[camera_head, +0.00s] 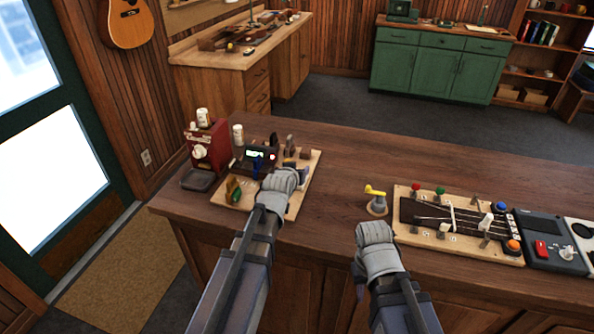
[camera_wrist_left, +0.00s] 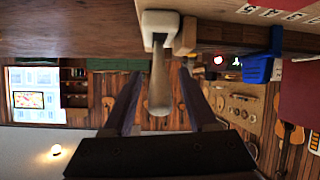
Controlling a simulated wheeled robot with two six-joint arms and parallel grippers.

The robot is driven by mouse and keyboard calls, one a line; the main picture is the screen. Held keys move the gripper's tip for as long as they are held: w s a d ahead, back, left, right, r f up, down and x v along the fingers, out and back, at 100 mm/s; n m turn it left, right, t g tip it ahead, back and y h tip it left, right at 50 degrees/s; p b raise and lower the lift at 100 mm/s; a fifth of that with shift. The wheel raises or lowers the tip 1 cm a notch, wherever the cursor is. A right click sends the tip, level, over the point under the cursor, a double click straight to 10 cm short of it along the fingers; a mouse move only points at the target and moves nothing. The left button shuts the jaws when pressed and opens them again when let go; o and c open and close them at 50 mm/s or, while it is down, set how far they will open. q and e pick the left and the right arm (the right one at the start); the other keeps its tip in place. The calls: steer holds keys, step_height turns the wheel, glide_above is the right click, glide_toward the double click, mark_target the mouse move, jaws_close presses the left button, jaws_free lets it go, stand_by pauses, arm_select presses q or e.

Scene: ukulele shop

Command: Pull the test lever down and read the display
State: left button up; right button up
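The tester stands on a light wooden board (camera_head: 309,172) at the left of the counter. Its dark display box has a small lit screen (camera_head: 255,154) with a red light beside it; the reading is too small to make out. In the head view my left gripper (camera_head: 282,180) covers the board's front and hides this lever. My right gripper (camera_head: 372,235) is above the counter's front edge; its fingers are unclear.
A red machine (camera_head: 207,146) stands left of the board, with white bottles near it. A green item (camera_head: 234,190) lies on the board. A yellow-handled device (camera_head: 376,203) and a fretboard panel (camera_head: 408,224) are near my right gripper.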

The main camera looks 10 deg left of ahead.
arm_select(q)
steer(key=p+v, duration=0.3)
steer(key=v, duration=0.4)
steer(key=shift+s+r+p, duration=0.15)
steer(key=shift+s+p, duration=0.15)
steer(key=shift+s, duration=0.05)
stand_by(0.4)
